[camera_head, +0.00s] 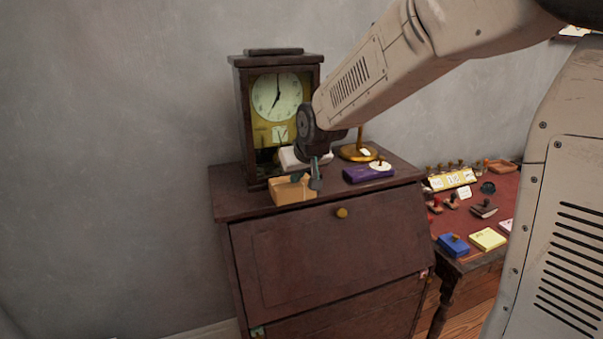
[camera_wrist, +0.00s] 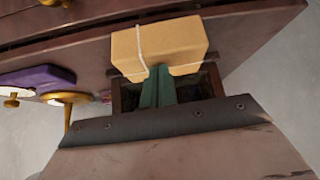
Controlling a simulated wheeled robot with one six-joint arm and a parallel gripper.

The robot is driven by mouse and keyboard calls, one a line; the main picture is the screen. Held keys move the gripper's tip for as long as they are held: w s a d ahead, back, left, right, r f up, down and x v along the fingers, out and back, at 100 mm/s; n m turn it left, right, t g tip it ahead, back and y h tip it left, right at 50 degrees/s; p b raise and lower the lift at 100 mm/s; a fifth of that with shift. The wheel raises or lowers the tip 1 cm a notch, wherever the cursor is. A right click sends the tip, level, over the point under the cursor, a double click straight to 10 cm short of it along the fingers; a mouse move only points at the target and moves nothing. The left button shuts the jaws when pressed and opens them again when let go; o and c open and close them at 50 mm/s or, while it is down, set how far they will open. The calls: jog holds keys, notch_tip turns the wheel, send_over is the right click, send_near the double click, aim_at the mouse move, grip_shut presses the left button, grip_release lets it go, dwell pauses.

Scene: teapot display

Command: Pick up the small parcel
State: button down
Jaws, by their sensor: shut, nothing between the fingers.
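The small parcel (camera_head: 291,190) is a tan box with light string around it, lying on top of the dark wooden cabinet (camera_head: 237,206) near its front edge, in front of the clock. In the head view my gripper (camera_head: 316,182) is at the parcel's right end. In the wrist view the parcel (camera_wrist: 160,48) lies just beyond the tips of my gripper (camera_wrist: 157,75). The green fingers are together with nothing between them and overlap the parcel's near edge in the picture. I cannot tell whether they touch it.
A tall clock (camera_head: 277,100) stands behind the parcel. A purple item (camera_head: 367,174) and a brass stand (camera_head: 358,152) are to the right on the cabinet. A lower table (camera_head: 480,235) at right holds stamps and colored pads. The cabinet top left of the parcel is clear.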

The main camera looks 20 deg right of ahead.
jog(key=shift+s+d+f, duration=0.1)
jog(key=shift+s+f, duration=0.1)
jog(key=shift+s, duration=0.3)
jog(key=shift+s+f, duration=0.15)
jog(key=shift+s, duration=0.35)
